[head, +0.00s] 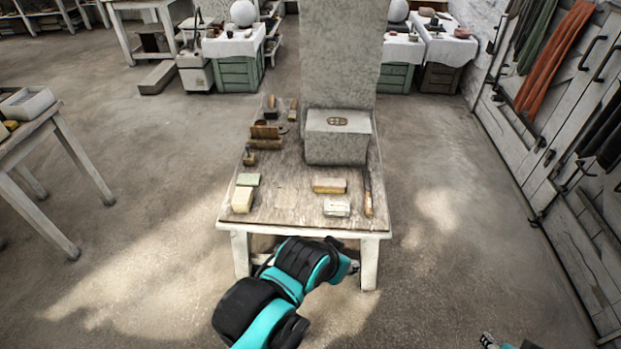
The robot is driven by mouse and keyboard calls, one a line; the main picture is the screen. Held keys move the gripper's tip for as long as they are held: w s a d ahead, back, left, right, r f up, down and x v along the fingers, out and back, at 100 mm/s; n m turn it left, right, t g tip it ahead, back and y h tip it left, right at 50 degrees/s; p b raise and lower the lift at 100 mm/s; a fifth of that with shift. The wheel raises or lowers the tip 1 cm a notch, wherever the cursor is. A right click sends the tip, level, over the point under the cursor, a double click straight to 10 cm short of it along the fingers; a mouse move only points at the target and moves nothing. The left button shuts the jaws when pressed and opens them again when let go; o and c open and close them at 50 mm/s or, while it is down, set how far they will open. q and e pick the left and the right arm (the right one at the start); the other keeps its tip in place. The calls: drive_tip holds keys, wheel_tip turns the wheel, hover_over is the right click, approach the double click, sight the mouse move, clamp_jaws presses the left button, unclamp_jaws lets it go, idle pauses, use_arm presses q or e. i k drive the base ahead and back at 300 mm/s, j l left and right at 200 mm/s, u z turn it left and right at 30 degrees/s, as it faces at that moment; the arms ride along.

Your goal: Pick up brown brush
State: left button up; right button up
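A wooden table (287,212) stands ahead with small tools and blocks on it. A long brown-handled tool (368,190), which looks like a brush, lies along its right edge. A tan and brown block-like piece (329,186) lies left of it; I cannot tell whether this is a brush. My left arm (300,262) reaches in front of the table's near edge. Its gripper end (352,267) is small and partly hidden near the right front leg, apart from the tools. Part of my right arm's end (489,341) shows at the bottom edge. Neither gripper's fingers show clearly.
A grey stone block (337,140) stands on the table's back right, before a tall grey slab (343,50). A yellow block (242,200), green block (248,180) and white block (337,208) lie near the front.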

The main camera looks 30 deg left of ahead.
sight(321, 185)
drive_tip(key=i+j, duration=0.1)
drive_tip(key=j, duration=0.25)
drive_tip(key=i+j, duration=0.15)
drive_tip(key=j, duration=0.15)
drive_tip(key=i+j+z, duration=0.1)
drive_tip(key=j, duration=0.25)
drive_tip(key=i+j, duration=0.1)
drive_tip(key=j, duration=0.25)
drive_tip(key=i+j, duration=0.1)
drive_tip(key=j, duration=0.25)
